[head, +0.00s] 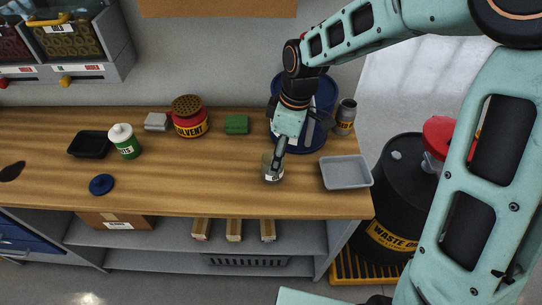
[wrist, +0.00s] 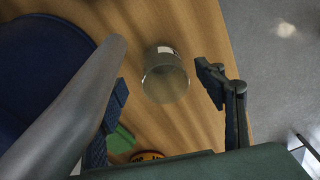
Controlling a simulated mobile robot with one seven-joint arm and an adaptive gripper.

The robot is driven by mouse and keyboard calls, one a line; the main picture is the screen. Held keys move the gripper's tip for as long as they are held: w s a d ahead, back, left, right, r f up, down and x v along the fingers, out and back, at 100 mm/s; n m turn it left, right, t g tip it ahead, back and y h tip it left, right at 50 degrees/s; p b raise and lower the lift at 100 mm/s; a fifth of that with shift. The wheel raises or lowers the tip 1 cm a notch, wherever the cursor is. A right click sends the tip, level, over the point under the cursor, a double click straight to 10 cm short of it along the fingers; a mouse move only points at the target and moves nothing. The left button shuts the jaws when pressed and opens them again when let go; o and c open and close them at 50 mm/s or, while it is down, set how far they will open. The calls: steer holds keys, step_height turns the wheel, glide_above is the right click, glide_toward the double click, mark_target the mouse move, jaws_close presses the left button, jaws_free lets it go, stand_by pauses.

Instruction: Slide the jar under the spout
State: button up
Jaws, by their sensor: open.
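The jar (head: 272,172), a small clear glass one with a white label, stands on the wooden bench near its front edge. In the wrist view the jar (wrist: 165,80) appears between the fingers with a gap on both sides. My gripper (head: 277,155) is open just above and behind the jar, and its fingers (wrist: 164,86) do not touch it. The blue drum (head: 324,112) stands behind my gripper, partly hidden by it. A grey tapered piece (wrist: 68,108), probably the spout, crosses the left of the wrist view.
A grey tray (head: 346,172) lies right of the jar. A white bottle (head: 124,141) and blue lid (head: 101,184) stand left. The bench between lid and jar is clear.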

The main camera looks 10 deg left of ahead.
step_height(320, 180, up, 10)
steer(key=d, duration=0.2)
steer(key=shift+w+d+r, duration=0.2)
steer(key=shift+w+d, duration=0.1)
steer(key=shift+w, duration=0.1)
steer(key=shift+s+a, duration=0.25)
steer(key=shift+a, duration=0.35)
steer(key=shift+c, duration=0.4)
